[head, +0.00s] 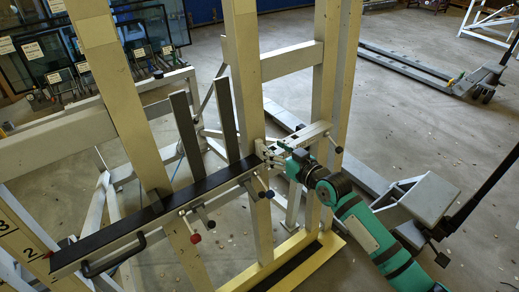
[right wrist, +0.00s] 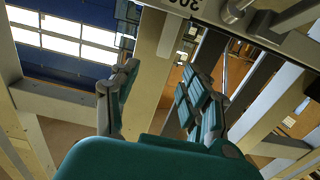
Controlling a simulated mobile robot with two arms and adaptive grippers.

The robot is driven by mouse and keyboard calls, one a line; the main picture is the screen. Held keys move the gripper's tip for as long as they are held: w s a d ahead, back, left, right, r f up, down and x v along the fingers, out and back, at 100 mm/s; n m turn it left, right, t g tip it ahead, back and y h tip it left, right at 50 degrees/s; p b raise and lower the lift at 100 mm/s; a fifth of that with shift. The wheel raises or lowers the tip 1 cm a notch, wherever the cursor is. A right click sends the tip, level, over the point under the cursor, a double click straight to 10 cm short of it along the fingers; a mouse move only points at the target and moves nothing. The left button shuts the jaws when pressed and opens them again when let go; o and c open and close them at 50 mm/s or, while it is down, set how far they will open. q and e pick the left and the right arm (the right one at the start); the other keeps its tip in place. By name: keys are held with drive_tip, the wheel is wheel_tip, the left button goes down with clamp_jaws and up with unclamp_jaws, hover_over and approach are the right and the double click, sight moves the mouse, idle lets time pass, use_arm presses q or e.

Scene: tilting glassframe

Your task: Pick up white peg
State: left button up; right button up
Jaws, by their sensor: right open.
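My right gripper (head: 269,154) reaches in from the right, beside an upright of the cream frame (head: 245,100) and close to the end of the black-topped ledge (head: 150,219). In the right wrist view its two teal fingers (right wrist: 158,88) are apart, with nothing held between them. Small knobbed pegs stick out along the ledge and the short bar beyond it. I cannot tell for sure which one is the white peg. A grey metal peg (right wrist: 234,11) shows at the top of the right wrist view.
Frame uprights and crossbars stand close around my right gripper. A pallet truck (head: 410,66) stands at the back right. Open floor lies between it and the frame.

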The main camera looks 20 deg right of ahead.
sight(261, 142)
drive_tip(key=x, duration=0.7)
drive_tip(key=shift+w+a+f, duration=0.15)
drive_tip(key=shift+w+f, duration=0.05)
drive_tip(key=shift+f, duration=0.15)
drive_tip(key=shift+s, duration=0.1)
clamp_jaws()
